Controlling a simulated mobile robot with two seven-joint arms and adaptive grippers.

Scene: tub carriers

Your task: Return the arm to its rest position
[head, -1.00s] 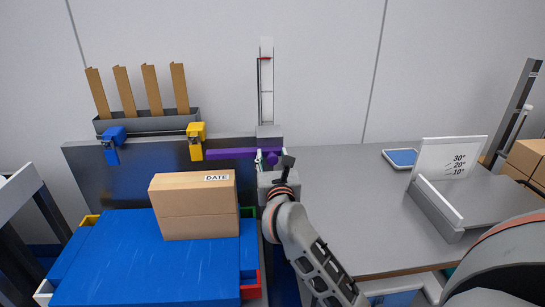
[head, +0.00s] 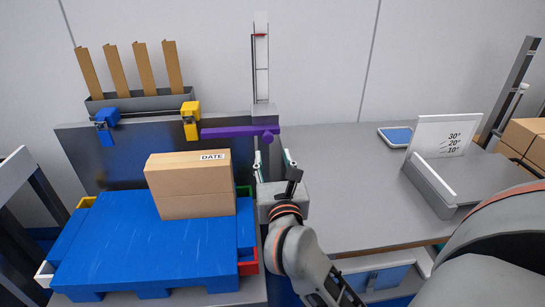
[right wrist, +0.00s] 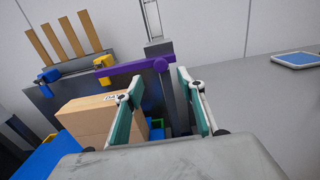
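My right gripper (head: 273,165) is in the middle of the head view, in front of the purple bar (head: 238,132) and at the left edge of the grey table (head: 350,220). In the right wrist view its two green-padded fingers (right wrist: 160,110) stand apart with nothing between them. The purple bar (right wrist: 135,74) lies beyond the fingertips there, and I see a gap to it. My left gripper is not in view.
Stacked cardboard boxes labelled DATE (head: 188,185) stand on a blue pallet (head: 120,240), left of my right gripper. A vertical post (head: 261,60) rises behind it. A grey angle stand (head: 440,185) and a tablet (head: 395,135) are on the right. The table's middle is clear.

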